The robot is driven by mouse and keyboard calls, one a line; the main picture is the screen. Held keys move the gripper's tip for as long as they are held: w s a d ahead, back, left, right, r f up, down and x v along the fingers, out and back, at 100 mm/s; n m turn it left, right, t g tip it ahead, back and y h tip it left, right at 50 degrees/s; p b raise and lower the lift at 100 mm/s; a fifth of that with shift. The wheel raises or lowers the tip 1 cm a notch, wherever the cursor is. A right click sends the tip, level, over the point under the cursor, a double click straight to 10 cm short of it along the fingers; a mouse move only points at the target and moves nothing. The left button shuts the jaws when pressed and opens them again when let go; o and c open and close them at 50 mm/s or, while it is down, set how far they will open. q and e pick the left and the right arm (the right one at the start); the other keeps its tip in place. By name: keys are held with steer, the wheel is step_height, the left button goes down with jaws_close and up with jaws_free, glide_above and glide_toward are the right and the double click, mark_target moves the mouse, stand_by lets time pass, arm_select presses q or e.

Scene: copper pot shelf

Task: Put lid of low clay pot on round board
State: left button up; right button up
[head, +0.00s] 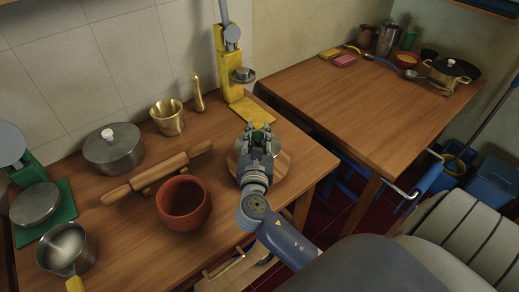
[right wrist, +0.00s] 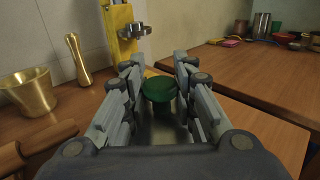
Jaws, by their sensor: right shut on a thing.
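The low clay pot (head: 184,206) stands uncovered on the wooden table, with its reddish inside showing. My right gripper (head: 260,135) is to its right, over the round board (head: 283,169). In the right wrist view the gripper (right wrist: 160,90) is shut on the green knob (right wrist: 159,88) of a grey lid (right wrist: 155,128). The fingers hide much of the lid. The round board is pale wood and partly hidden by my gripper and the lid. I cannot tell whether the lid touches the board. My left gripper is not in view.
A rolling pin (head: 157,174), a lidded grey pot (head: 113,150), a brass mortar (head: 167,118) and a saucepan (head: 67,248) stand to the left. A second table (head: 365,100) at the right has much free room.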

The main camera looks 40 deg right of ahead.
mark_target(259, 144)
step_height(259, 144, down, 4)
steer(key=shift+d+f+b, duration=0.15)
steer(key=shift+b, duration=0.2)
steer(key=shift+f, duration=0.25)
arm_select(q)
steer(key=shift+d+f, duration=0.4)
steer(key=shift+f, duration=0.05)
arm_select(e)
steer(key=shift+f, duration=0.15)
steer(key=o, duration=1.1)
